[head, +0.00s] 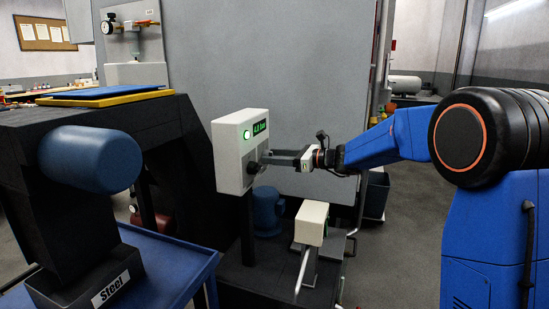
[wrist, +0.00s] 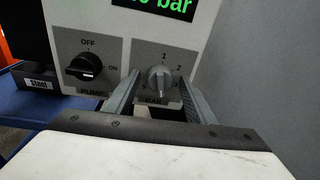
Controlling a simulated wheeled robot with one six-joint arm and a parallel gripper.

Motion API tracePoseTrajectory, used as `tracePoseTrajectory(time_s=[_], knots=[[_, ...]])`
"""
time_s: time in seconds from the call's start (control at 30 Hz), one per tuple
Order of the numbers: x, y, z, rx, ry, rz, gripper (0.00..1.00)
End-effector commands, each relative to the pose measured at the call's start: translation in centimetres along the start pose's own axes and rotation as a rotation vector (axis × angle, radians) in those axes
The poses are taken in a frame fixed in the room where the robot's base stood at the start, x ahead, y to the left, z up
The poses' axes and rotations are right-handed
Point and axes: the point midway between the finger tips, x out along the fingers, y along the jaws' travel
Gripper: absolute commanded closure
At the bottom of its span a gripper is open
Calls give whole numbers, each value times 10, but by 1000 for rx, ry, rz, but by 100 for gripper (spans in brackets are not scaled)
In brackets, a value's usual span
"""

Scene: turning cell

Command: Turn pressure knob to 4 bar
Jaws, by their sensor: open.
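A pale control box (head: 231,150) carries a green display (head: 260,128) that seems to read 4.0 bar; the wrist view cuts off its top. Below it in the wrist view is the grey pressure knob (wrist: 159,79), marked BAR, with 1 and 2 visible on its scale. My gripper (head: 268,158) is open at the box face. In the wrist view its fingers (wrist: 158,84) stand on either side of the pressure knob; I cannot tell whether they touch it.
A black pump knob (wrist: 85,68) sits left of the pressure knob, its white mark toward ON. A green light (head: 246,134) glows on the box. A bin marked Steel (head: 105,282) stands on a blue cart (head: 180,262) at the left. Grey floor (head: 410,215) is clear at the right.

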Motion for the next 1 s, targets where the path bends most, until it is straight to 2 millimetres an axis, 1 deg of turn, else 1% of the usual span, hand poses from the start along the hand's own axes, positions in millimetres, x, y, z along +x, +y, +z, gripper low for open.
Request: tracePoseTrajectory(time_s=[0.17,0.27,0.8,0.9,1.0], knots=[[-15,-1,0,-1,0,-2,50],[-33,-1,0,0,1,-3,50],[-139,-1,0,-1,1,-4,50],[-154,-1,0,0,0,-4,50],[-164,-1,-1,0,0,-2,50]])
